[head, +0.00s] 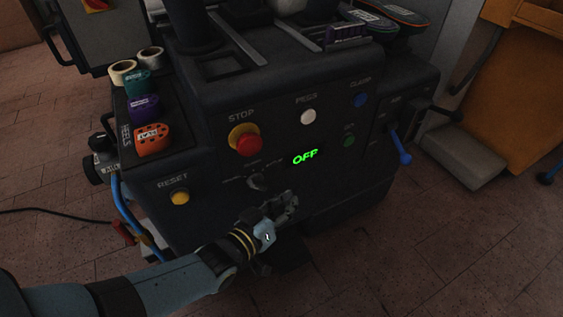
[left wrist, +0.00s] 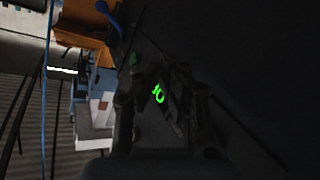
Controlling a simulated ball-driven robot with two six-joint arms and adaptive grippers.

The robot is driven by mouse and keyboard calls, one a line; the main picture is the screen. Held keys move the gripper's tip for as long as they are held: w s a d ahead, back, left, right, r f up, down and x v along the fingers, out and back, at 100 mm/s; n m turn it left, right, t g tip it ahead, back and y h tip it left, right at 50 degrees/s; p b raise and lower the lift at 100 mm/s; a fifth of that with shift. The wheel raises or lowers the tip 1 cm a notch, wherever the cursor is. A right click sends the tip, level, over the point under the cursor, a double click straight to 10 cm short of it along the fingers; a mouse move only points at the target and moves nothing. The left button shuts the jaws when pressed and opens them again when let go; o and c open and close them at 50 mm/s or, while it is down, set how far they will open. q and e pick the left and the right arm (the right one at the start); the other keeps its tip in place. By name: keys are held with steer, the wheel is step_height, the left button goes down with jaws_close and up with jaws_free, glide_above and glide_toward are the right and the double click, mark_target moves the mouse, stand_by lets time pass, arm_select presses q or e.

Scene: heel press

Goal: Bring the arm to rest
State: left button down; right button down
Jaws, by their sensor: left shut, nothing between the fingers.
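My left gripper (head: 290,203) is shut and empty. In the head view it is in front of the lower part of the dark press (head: 330,185), below the rotary selector knob (head: 257,181) and the green display (head: 305,157) that reads OFF. I cannot tell whether it touches the panel. In the left wrist view the gripper (left wrist: 165,95) is dark, and part of the green display (left wrist: 158,93) shows between its fingers. My right gripper does not show in either view.
The panel holds a red stop button (head: 248,143), a yellow reset button (head: 180,198), a white button (head: 308,117) and a blue lever (head: 400,148). Colored heel pieces (head: 152,138) stand at the left. A grey block (head: 463,157) lies at the right. Brick floor is open in front.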

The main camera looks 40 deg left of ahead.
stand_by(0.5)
